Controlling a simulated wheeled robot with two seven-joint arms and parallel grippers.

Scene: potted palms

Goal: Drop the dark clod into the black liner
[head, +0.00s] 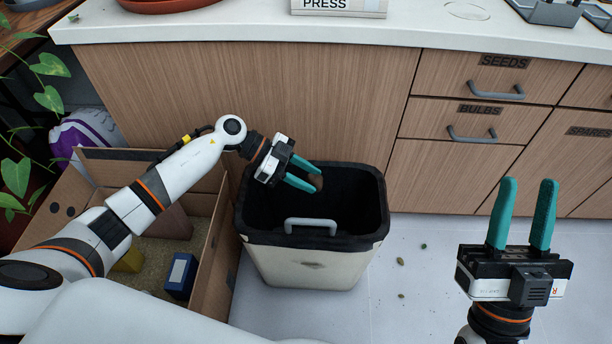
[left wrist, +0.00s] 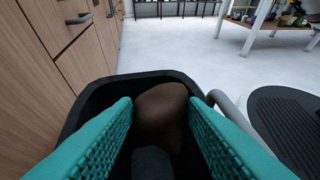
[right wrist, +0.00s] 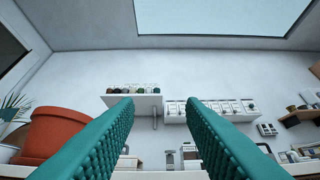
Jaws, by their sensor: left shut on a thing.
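The dark clod (left wrist: 163,115) is brown and rounded. My left gripper (head: 304,177) is shut on it, with one teal finger on each side in the left wrist view. In the head view the clod (head: 316,181) shows at the fingertips, over the opening of the bin. The black liner (head: 262,212) lines the cream bin (head: 305,267) and folds over its rim; its inside is dark and its bottom cannot be made out. My right gripper (head: 523,215) is open and empty at the right, fingers pointing up.
A cardboard box (head: 222,245) with a blue carton (head: 181,275) and other items stands left of the bin. Wooden cabinets (head: 320,110) rise behind it under a white counter (head: 240,24). Small crumbs (head: 401,261) lie on the open floor to the right.

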